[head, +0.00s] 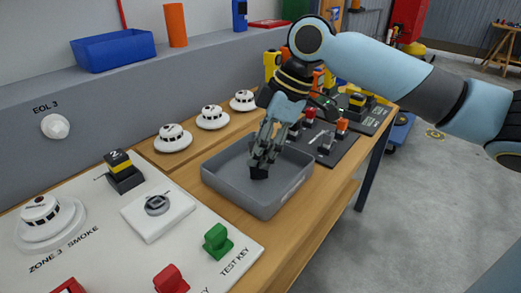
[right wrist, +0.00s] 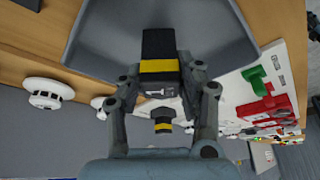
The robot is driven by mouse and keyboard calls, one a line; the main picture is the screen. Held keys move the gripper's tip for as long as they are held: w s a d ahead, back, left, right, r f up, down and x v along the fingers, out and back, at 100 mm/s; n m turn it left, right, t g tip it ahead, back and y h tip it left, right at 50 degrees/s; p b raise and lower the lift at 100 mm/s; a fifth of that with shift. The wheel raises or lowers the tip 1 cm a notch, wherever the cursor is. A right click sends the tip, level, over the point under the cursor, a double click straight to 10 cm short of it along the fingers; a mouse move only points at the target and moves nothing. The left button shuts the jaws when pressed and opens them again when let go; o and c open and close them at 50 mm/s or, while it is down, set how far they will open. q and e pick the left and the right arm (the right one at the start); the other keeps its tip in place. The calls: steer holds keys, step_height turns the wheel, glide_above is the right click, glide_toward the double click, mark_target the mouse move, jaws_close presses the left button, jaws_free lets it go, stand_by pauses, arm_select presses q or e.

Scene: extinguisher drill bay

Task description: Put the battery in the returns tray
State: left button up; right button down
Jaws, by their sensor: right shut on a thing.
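My right gripper (head: 264,150) reaches down into the grey tray (head: 268,208) in the middle of the bench. It is shut on a black battery with a yellow band (right wrist: 158,66), seen in the right wrist view between the fingers (right wrist: 163,88). In the head view only the dark lower end of this battery (head: 258,173) shows below the fingers, inside the tray walls. I cannot tell whether it touches the tray floor. The tray also shows in the right wrist view (right wrist: 98,38). My left gripper is out of view.
Another black and yellow block (head: 122,170) stands on the white panel at left, near a square base (head: 157,210) and a green key (head: 216,240). Several white smoke detectors (head: 172,137) line the back of the bench. Dark boards (head: 330,145) with red and orange-topped parts lie beyond the tray.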

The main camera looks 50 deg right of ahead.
steer(key=shift+f, duration=0.35)
steer(key=c, duration=0.9)
jaws_free()
steer(key=shift+f, duration=0.1)
steer(key=shift+p+v, duration=2.1)
steer(key=shift+v, duration=4.05)
steer(key=shift+s+f, duration=0.1)
